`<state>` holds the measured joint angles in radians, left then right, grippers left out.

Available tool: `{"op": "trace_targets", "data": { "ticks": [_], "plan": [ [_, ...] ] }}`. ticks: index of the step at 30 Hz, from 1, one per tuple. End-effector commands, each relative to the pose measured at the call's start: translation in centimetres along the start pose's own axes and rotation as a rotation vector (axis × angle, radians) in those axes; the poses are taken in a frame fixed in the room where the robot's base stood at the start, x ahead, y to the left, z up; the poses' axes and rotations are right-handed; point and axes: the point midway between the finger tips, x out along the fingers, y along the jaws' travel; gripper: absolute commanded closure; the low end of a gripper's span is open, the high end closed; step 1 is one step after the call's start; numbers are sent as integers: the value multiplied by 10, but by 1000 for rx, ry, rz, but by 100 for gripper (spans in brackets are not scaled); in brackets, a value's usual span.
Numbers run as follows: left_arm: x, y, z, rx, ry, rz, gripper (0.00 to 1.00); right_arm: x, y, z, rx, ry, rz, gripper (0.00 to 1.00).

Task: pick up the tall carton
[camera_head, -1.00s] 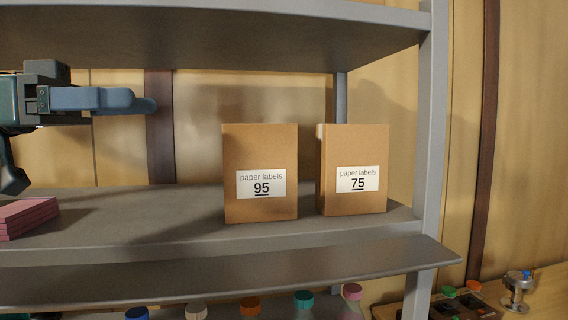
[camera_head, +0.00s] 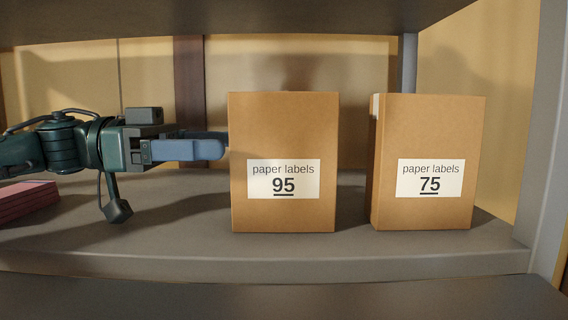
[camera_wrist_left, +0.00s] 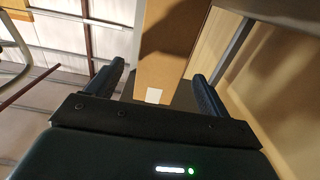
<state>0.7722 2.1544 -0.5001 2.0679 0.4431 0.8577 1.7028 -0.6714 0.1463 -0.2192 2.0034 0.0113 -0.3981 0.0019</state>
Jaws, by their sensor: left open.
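Two brown cartons stand upright side by side on the shelf. The left carton (camera_head: 284,125) has a white label reading "paper labels 95". The right carton (camera_head: 428,125) reads "paper labels 75". They look nearly equal in height, the 95 one very slightly taller in the picture. My left gripper (camera_head: 222,143) is open and empty, pointing right, with its fingertips at the left edge of the 95 carton. In the left wrist view, a carton (camera_wrist_left: 172,45) with a small white patch shows ahead, between the lines of the open fingers (camera_wrist_left: 158,80). I cannot tell whether they touch it. My right gripper is not in view.
A stack of pink items (camera_head: 25,202) lies on the shelf (camera_head: 180,245) at the left, below my left arm. A shelf board (camera_head: 230,15) hangs above the cartons. A grey post (camera_head: 546,150) stands at the right. A narrow gap separates the cartons.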

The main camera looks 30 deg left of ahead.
Motion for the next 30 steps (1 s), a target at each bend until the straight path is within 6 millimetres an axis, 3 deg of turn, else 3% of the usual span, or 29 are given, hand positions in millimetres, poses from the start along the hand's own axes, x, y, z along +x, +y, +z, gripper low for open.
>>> {"op": "trace_targets", "data": {
  "ticks": [7, 16, 27, 30],
  "plan": [
    [21, 1, -4, 0, 0, 4, 20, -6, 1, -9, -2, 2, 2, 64],
    [66, 0, -4, -3, -1, 4, 20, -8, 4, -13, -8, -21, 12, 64],
    [74, 0, -3, 3, 1, -1, 20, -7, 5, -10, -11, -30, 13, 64],
    [74, 0, -3, 2, 1, -1, 27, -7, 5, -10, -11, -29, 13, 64]
  ]
}}
